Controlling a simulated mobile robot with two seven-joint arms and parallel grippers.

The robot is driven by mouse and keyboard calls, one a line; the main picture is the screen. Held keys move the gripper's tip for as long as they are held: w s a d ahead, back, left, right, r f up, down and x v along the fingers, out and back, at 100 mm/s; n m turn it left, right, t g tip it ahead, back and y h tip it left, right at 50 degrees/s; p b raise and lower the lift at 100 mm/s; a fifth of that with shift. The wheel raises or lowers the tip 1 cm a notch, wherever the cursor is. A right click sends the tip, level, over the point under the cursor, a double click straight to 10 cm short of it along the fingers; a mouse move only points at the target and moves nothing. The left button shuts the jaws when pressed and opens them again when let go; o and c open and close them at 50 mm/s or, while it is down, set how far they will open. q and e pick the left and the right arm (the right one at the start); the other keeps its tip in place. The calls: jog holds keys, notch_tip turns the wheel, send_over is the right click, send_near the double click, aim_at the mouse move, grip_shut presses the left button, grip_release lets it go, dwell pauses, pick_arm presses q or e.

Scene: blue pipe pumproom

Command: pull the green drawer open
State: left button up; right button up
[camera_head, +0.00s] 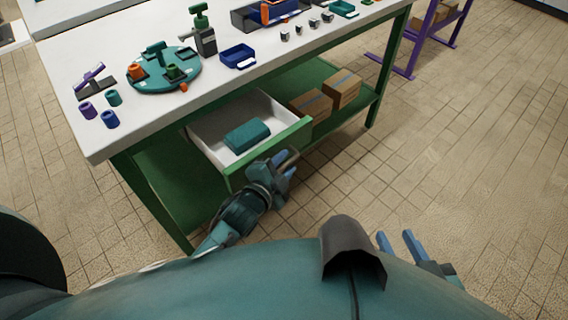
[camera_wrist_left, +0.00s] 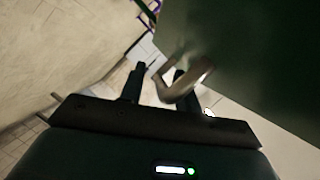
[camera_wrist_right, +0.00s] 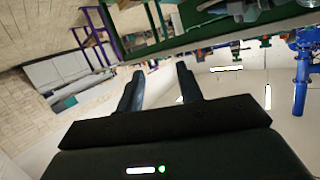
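The green drawer (camera_head: 300,133) under the workbench stands pulled out, its white inside showing with a teal box (camera_head: 247,135) in it. Its curved metal handle (camera_head: 291,159) is on the front panel; the handle also shows close up in the left wrist view (camera_wrist_left: 200,76). My left gripper (camera_head: 287,168) is at the handle. Its fingers (camera_wrist_left: 158,80) are apart, and the handle loops in front of the right-hand finger; whether they touch is unclear. My right gripper (camera_head: 397,243) is open and empty, away from the bench; its parted fingers show in the right wrist view (camera_wrist_right: 160,80).
The white workbench top (camera_head: 110,50) holds a teal round fixture (camera_head: 165,70), a blue tray (camera_head: 238,56) and several small parts. Cardboard boxes (camera_head: 342,88) sit on the green lower shelf right of the drawer. A purple rack (camera_head: 420,40) stands farther right. The tiled floor in front is clear.

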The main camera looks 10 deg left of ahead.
pick_arm(q)
jog(key=shift+s, duration=0.1)
jog(key=p+v, duration=0.2)
jog(key=v, duration=1.1)
pick_arm(e)
jog(key=shift+w+a+f+g, duration=0.25)
jog(key=shift+a+g, duration=0.1)
jog(key=shift+g, duration=0.05)
